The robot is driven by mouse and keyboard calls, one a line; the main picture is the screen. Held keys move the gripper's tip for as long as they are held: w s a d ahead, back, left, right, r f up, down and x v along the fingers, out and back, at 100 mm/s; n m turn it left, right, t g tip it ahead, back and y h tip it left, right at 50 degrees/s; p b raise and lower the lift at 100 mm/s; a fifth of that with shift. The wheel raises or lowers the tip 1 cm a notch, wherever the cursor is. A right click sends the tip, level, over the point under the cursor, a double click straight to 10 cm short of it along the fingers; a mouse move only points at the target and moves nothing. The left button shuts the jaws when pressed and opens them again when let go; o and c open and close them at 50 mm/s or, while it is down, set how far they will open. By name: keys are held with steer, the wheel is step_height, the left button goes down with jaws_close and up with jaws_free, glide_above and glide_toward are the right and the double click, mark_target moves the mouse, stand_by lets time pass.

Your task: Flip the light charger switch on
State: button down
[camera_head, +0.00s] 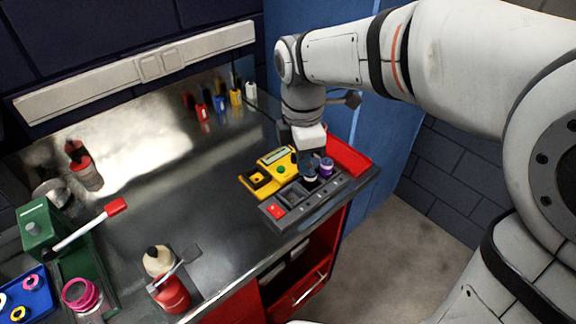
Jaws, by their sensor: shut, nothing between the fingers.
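A dark grey box with several slots, which looks like the light charger (310,207), lies near the bench's right front edge. A red switch (275,211) is at its left end; whether it is on or off is too small to tell. My gripper (309,174) points down, shut and empty, over the back middle part of the box, right of the red switch. I cannot tell whether its tips touch anything. A small purple-topped piece (327,166) stands just right of the tips. My gripper hides part of the box's back side.
A yellow device (258,179) with a green button sits directly behind the box. A red tray (347,157) lies to the right. The bench middle (190,190) is clear.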

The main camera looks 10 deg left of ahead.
mark_target(280, 214)
steer(key=a+n, duration=0.5)
steer(key=a, duration=0.1)
steer(key=shift+w+a+f+h, duration=0.15)
steer(key=shift+w+f+h, duration=0.1)
steer(key=shift+f+h, duration=0.05)
steer(key=shift+f, duration=0.1)
steer(key=f, duration=0.4)
steer(key=d+f+p, duration=0.1)
steer(key=f, duration=0.4)
steer(key=s+f, duration=0.1)
steer(key=f, duration=0.3)
steer(key=shift+s+d+f+p, duration=0.1)
steer(key=shift+d+f+p, duration=0.1)
steer(key=shift+f+p, duration=0.15)
